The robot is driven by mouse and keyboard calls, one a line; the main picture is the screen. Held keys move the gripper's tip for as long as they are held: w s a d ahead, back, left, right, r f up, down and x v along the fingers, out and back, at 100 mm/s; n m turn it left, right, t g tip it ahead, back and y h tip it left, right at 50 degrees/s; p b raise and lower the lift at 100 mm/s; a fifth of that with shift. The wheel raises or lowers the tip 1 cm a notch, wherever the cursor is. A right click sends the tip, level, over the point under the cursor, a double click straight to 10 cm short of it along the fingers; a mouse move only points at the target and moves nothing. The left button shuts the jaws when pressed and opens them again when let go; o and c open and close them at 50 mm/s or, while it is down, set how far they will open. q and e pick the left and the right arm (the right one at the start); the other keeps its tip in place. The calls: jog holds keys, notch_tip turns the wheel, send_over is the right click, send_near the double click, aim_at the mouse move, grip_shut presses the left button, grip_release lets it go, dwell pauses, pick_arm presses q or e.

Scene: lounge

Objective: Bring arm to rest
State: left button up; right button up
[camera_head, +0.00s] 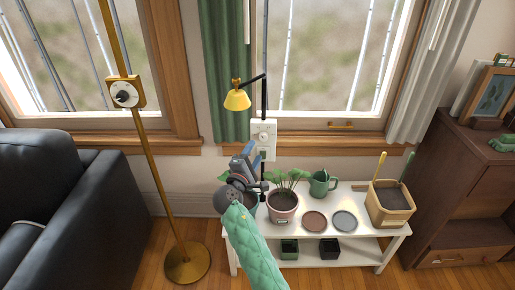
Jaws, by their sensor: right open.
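My right arm, in a green quilted sleeve, reaches up from the bottom middle of the head view. My right gripper (248,155) is open, with nothing seen between its fingers. It is in front of the left end of the white bench, just left of the white wall box (263,130) in the picture. The wrist and gripper cover part of the bench's left end and a pot there. My left gripper is not in view.
A potted plant (283,205) stands close right of my wrist on the white bench (372,226). A green watering can (320,183), two saucers and a planter box (390,204) are farther right. A yellow lamp (237,100) hangs above. A brass floor lamp (157,180) stands left.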

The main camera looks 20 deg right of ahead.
jog(key=shift+s+a+f, duration=0.1)
jog(key=shift+s+a, duration=0.3)
jog(key=shift+s, duration=0.1)
